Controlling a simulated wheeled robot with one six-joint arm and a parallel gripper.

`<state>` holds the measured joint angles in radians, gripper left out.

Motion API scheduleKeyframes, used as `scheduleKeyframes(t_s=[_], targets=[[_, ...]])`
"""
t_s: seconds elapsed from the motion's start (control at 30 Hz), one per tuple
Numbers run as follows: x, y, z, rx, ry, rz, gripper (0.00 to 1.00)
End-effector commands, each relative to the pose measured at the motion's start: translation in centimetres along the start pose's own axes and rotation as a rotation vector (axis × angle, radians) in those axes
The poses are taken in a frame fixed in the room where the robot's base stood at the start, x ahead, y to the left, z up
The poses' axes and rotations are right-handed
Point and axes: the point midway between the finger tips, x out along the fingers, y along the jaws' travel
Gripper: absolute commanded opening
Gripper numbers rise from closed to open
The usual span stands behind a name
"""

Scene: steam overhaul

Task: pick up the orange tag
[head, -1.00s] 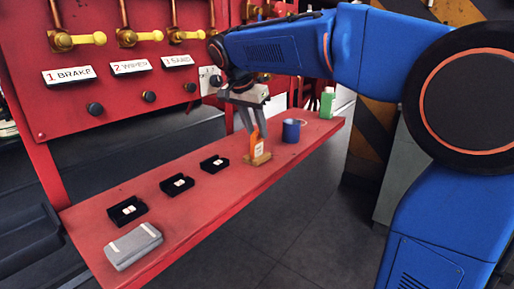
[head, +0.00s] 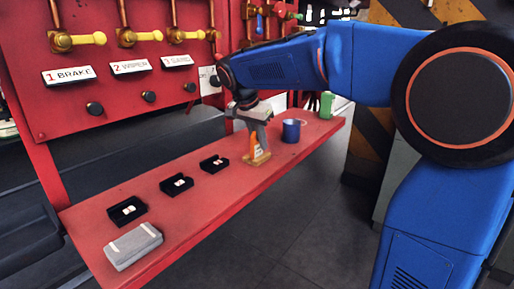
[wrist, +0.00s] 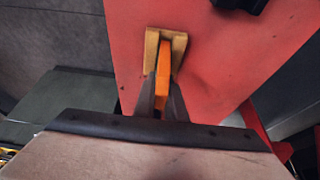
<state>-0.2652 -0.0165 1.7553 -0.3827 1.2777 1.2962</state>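The orange tag (head: 253,144) stands upright in a small tan stand (head: 257,160) on the red bench. In the wrist view the tag (wrist: 163,66) rises from its stand (wrist: 152,42) between my two fingers. My gripper (head: 257,133) points down over the tag from above. In the wrist view one finger of my gripper (wrist: 162,92) is on each side of the tag, very close to it. I cannot tell whether the fingers press on it. The fingers hide part of the tag's sides.
A blue cup (head: 291,131) and a green bottle (head: 326,105) stand to the right on the bench (head: 228,190). Several black trays (head: 177,184) and a grey case (head: 133,246) lie to the left. A red panel with brass valves (head: 125,37) rises behind.

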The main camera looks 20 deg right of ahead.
Motion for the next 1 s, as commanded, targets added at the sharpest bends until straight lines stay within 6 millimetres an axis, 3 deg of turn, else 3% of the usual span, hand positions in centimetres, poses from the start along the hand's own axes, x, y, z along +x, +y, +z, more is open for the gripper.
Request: scheduleKeyframes(t_s=[0.43,1.0], targets=[[-0.7,0.0,-0.3,0.001,0.001,-0.001,0.00],[-8.6,0.0,-3.6,0.001,0.000,0.000,0.00]])
